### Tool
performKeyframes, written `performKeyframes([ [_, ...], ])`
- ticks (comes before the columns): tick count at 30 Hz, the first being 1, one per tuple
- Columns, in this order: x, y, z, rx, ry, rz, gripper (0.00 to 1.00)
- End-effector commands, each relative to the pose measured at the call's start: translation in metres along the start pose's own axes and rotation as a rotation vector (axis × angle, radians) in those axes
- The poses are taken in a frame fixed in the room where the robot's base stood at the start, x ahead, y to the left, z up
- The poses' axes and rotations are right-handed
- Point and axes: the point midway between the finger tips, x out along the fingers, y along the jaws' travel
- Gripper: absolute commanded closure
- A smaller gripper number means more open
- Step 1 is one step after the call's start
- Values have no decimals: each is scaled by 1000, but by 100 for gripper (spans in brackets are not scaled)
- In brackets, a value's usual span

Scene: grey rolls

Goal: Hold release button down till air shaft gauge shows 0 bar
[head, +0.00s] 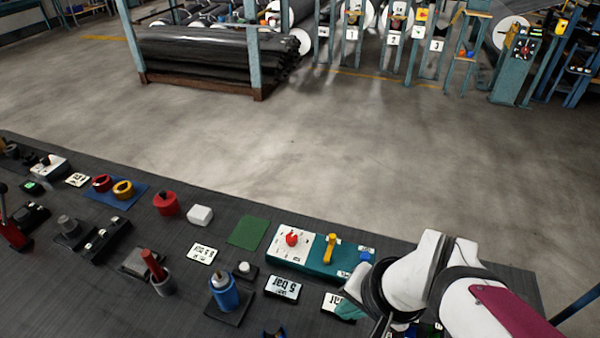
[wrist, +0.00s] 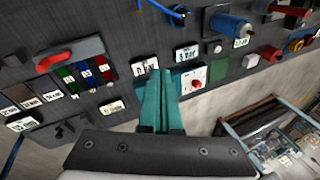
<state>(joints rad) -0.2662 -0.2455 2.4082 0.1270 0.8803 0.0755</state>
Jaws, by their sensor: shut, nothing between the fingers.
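The air shaft gauge (head: 282,287) is a small display on the bench reading 5 bar, and it also shows in the wrist view (wrist: 187,52). A white round button (head: 244,268) on a dark base sits just left of the gauge in the head view; I take it for the release button. Left of the gauge stands a blue cylinder (head: 224,292) with a grey top, also in the wrist view (wrist: 230,25). My gripper (head: 349,307) has teal fingers, shut and empty, right of the gauge and apart from the button. In the wrist view the fingers (wrist: 160,78) point towards a white card.
A teal panel (head: 318,268) with a red knob and yellow lever stands behind the gauge. A white card (head: 336,301) lies beside my fingers. Floor beyond the bench is open.

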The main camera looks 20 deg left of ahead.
Motion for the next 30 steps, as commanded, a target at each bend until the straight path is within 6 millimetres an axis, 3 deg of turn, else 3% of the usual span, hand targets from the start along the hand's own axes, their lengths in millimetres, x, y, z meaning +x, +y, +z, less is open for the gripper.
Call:
performKeyframes([
  [7,58,-103,-34,-102,121,-148,100],
  [12,106,-170,-38,-136,232,-223,100],
  [15,133,-200,-33,-149,301,-249,100],
  [21,165,-228,-23,-164,398,-266,100],
  [30,169,-232,-22,-166,418,-269,100],
])
